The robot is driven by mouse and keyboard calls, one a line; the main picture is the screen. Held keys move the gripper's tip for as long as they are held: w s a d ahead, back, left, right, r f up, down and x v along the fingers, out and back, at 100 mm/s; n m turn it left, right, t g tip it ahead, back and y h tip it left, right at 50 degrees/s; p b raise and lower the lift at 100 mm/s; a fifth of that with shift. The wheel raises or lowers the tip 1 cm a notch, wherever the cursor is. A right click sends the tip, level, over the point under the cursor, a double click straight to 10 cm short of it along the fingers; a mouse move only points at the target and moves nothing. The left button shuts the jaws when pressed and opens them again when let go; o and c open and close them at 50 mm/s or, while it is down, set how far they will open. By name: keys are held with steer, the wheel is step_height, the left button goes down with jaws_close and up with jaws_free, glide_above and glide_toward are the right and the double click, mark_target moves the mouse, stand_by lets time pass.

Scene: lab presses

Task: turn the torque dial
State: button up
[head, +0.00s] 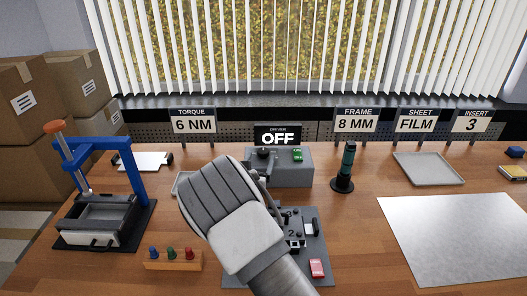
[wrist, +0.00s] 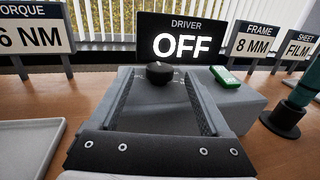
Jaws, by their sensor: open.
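The torque dial is a small black knob (wrist: 159,73) on top of the grey driver box (wrist: 243,98). Its scale marks are too small to read. The display (wrist: 180,42) behind it reads DRIVER OFF. A sign (head: 193,122) reads TORQUE 6 NM. My gripper (wrist: 158,82) is open and empty, its two fingers reaching toward the dial, one to each side of it in the wrist view. I cannot tell whether the fingertips reach level with the knob; no contact shows. In the head view my gripper (head: 262,168) partly covers the box's left side.
A green switch (wrist: 226,77) sits on the box right of the dial. A dark green driver tool (head: 346,168) stands in a black holder to the right. A blue press (head: 125,165) stands at left. A grey fixture (head: 312,252) with a red block lies below my arm.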

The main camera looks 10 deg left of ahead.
mark_target(262, 155)
steer(key=shift+w, duration=2.75)
jaws_close()
